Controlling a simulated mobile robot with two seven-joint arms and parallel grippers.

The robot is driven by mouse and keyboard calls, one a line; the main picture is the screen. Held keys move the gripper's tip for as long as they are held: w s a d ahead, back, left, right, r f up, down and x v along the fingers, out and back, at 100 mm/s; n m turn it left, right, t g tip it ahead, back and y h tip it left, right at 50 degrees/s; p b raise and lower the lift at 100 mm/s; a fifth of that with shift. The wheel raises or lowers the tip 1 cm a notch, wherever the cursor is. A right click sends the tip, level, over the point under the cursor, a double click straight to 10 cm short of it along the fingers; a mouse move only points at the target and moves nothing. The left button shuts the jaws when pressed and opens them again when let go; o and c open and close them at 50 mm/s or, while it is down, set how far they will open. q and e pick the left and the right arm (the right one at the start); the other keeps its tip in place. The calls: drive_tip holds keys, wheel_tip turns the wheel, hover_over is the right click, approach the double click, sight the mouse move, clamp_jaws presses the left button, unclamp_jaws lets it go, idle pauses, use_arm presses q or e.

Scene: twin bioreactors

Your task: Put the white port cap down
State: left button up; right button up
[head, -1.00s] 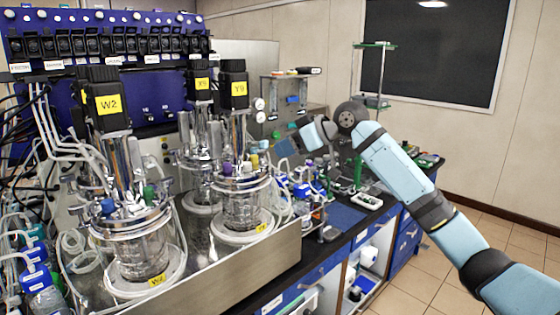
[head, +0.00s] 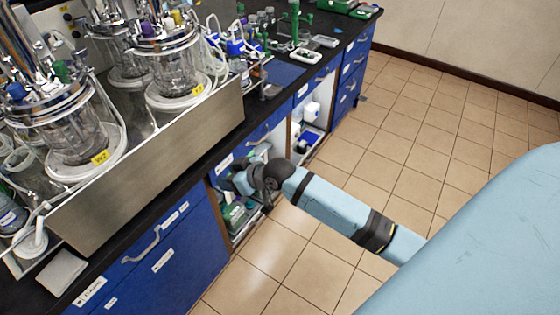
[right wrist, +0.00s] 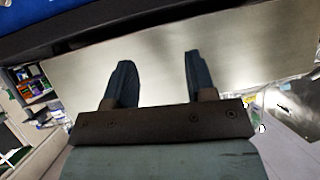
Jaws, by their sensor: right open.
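I cannot make out the white port cap in either view. My right gripper (right wrist: 157,75) is open in the right wrist view, with two dark fingers apart and nothing seen between them. A pale flat surface fills the view behind the fingers. In the head view my right arm reaches down in front of the bench, and its hand end is by the open cabinet bay below the worktop; the fingertips are hard to see there. Two glass bioreactor vessels (head: 75,130) and (head: 172,70) stand in the metal tray (head: 155,160). My left gripper is not in view.
The black worktop (head: 225,145) runs along the bench edge. A blue mat (head: 282,73), a small white tray (head: 305,56) and a green stand (head: 294,25) are at its far end. A white square pad (head: 62,271) lies at the near left. The tiled floor (head: 420,140) is clear.

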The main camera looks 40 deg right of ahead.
drive_tip(key=s+a+f+m+h, duration=0.1)
drive_tip(key=s+f, duration=0.5)
drive_tip(key=s, duration=0.6)
drive_tip(key=s+a+f+h, duration=0.1)
drive_tip(key=s+f, duration=0.5)
drive_tip(key=s, duration=0.6)
drive_tip(key=shift+s+f+m+t, duration=0.3)
drive_tip(key=shift+s+f+m, duration=0.05)
drive_tip(key=shift+s+m, duration=0.05)
wheel_tip(320, 180, up, 9)
drive_tip(key=p, duration=0.8)
drive_tip(key=shift+d+f+h+p, duration=0.15)
drive_tip(key=shift+f+h+p, duration=0.05)
drive_tip(key=shift+h+p, duration=0.15)
